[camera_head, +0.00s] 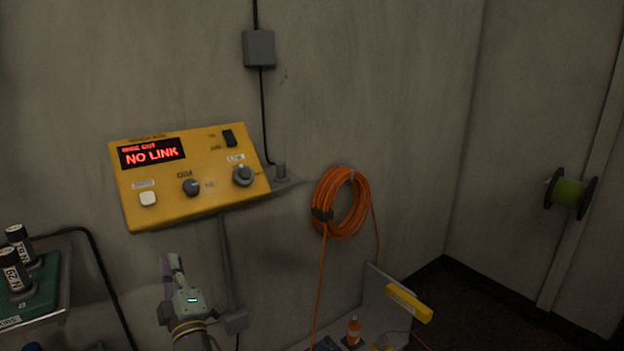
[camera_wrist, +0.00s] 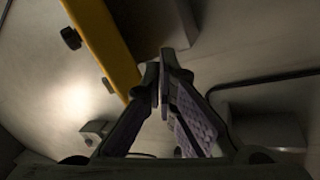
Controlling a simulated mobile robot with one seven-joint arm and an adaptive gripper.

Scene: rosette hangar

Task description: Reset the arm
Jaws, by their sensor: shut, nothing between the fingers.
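My gripper (camera_head: 174,262) points upward in front of the wall, below the yellow control panel (camera_head: 215,204) in the head view. Its fingers are shut with nothing between them. In the wrist view the fingertips of my gripper (camera_wrist: 163,72) meet near the middle of the picture. The edge of the yellow panel (camera_wrist: 103,40) shows just behind and to the left of them, with a dark knob on it. I cannot tell how far the fingertips are from the panel. The panel's red display reads "NO LINK".
A coiled orange cable (camera_head: 326,205) hangs on the wall to the right. A green spool (camera_head: 568,193) is at far right. Black-and-white cylinders (camera_head: 14,270) stand on a green-topped holder at left. An orange bottle (camera_head: 353,331) and a yellow bar (camera_head: 408,303) are low at right.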

